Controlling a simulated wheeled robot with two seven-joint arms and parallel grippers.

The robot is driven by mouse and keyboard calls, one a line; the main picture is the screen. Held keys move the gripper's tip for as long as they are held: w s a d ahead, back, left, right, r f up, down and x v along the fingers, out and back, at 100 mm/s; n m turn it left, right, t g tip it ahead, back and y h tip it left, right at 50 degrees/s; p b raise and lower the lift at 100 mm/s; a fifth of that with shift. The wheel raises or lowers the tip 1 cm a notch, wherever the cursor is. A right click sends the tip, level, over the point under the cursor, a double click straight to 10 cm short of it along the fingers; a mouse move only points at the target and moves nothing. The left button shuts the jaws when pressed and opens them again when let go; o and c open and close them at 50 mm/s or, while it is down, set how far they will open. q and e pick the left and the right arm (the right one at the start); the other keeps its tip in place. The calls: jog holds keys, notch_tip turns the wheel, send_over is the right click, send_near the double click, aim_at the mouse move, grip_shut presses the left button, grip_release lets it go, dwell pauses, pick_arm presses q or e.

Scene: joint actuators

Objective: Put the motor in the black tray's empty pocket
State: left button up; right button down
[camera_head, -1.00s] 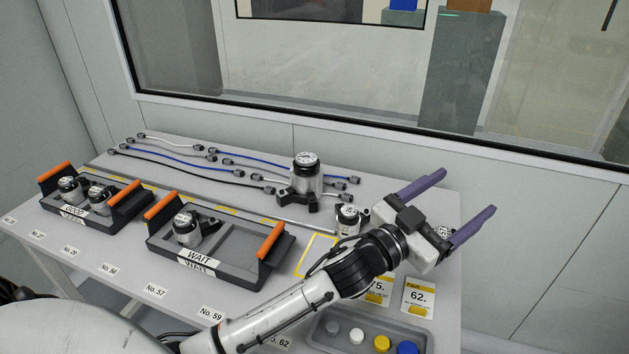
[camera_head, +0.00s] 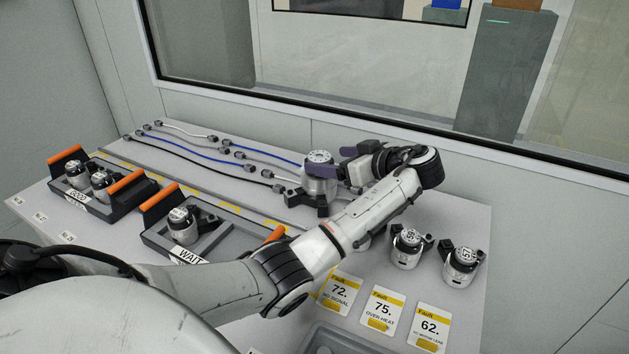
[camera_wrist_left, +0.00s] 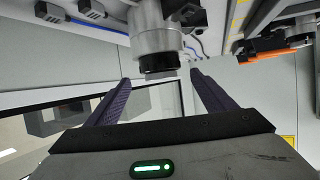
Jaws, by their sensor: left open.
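A silver motor with a white top (camera_head: 320,157) stands on a black footed stand at the back of the table. My open left gripper (camera_head: 335,160) has its purple fingers at this motor's upper part. In the left wrist view, the motor (camera_wrist_left: 158,35) appears ahead between the fingertips, with gaps showing on both sides. The black WAIT tray (camera_head: 154,243) holds one motor (camera_head: 183,226) in its left pocket. Its empty pocket (camera_head: 214,240) lies to the right, partly hidden by my arm. My right gripper is out of view.
The GOOD tray (camera_head: 122,207) at left holds two motors. Two more motors (camera_head: 407,248) (camera_head: 461,266) stand at right behind yellow fault cards (camera_head: 382,311). Cables (camera_head: 195,155) lie along the back. A window wall rises behind the table.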

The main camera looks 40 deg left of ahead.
aim_at(325, 159)
pick_arm(q)
jog(key=x, duration=0.6)
jog(key=p+x, duration=0.1)
jog(key=x, duration=0.2)
jog(key=shift+s+d+f, duration=0.1)
jog(key=shift+f, duration=0.15)
grip_shut()
jog(key=shift+r, duration=0.3)
